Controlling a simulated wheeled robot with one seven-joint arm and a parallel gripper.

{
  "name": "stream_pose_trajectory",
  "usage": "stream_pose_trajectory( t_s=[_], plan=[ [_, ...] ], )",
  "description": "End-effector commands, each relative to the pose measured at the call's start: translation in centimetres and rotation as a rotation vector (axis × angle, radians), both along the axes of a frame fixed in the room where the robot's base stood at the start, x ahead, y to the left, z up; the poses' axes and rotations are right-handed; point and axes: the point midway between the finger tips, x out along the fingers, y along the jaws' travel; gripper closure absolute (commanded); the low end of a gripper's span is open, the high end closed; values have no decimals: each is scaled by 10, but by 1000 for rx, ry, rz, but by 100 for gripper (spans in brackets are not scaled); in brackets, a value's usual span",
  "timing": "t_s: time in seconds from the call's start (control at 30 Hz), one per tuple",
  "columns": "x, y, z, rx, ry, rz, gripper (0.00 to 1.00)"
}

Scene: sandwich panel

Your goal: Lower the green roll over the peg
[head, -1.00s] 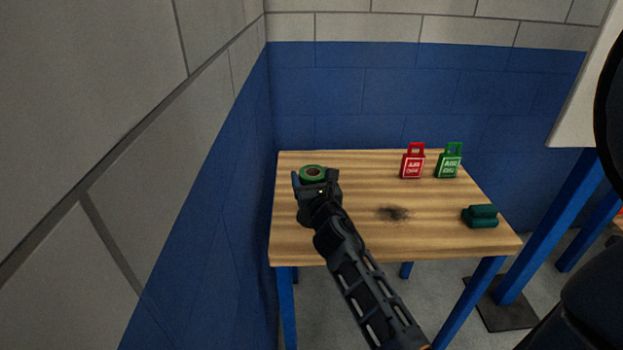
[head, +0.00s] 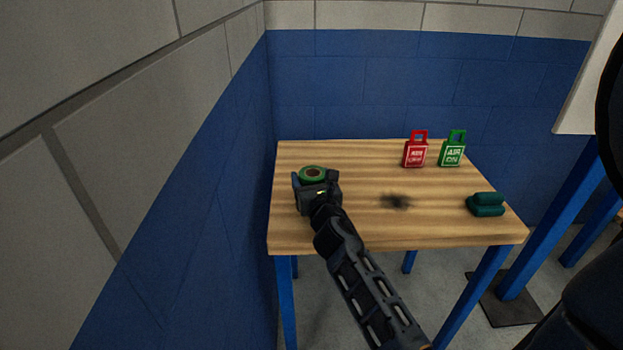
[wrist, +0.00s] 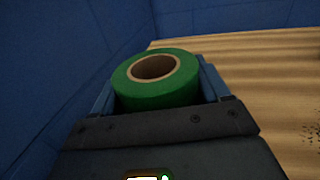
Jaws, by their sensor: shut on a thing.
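The green roll (head: 313,173) has a tan core and sits at the far left of the wooden table. It also shows in the wrist view (wrist: 157,80), lying level with its hole facing up. My gripper (head: 312,181) is shut on the roll, with a blue-grey finger on each side of it, as the wrist view (wrist: 158,88) shows. I cannot tell how high the roll is above the table. The peg is not visible in either view. The core's hole looks dark in the wrist view, and nothing can be made out inside it.
The wooden table (head: 350,165) stands against blue walls at its left and back. A red tag (head: 415,152) and a green tag (head: 452,151) stand at the back right. A dark teal object (head: 486,205) lies at the right edge. A dark smudge (head: 396,201) marks the clear middle.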

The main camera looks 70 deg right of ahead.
Motion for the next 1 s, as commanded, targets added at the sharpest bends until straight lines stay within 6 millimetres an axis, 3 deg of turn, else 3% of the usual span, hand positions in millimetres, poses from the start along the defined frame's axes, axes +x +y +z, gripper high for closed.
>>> stream_pose_trajectory(
  t_s=[0.47, 0.5, 0.73, 1.0],
  plan=[
    [0, 0, -5, -1, 0, 0, 59],
    [0, 0, -5, -1, 0, 0, 21],
    [0, 0, -5, -1, 1, 0, 0],
    [-2, 3, -6, 0, 1, 0, 0]
  ],
)
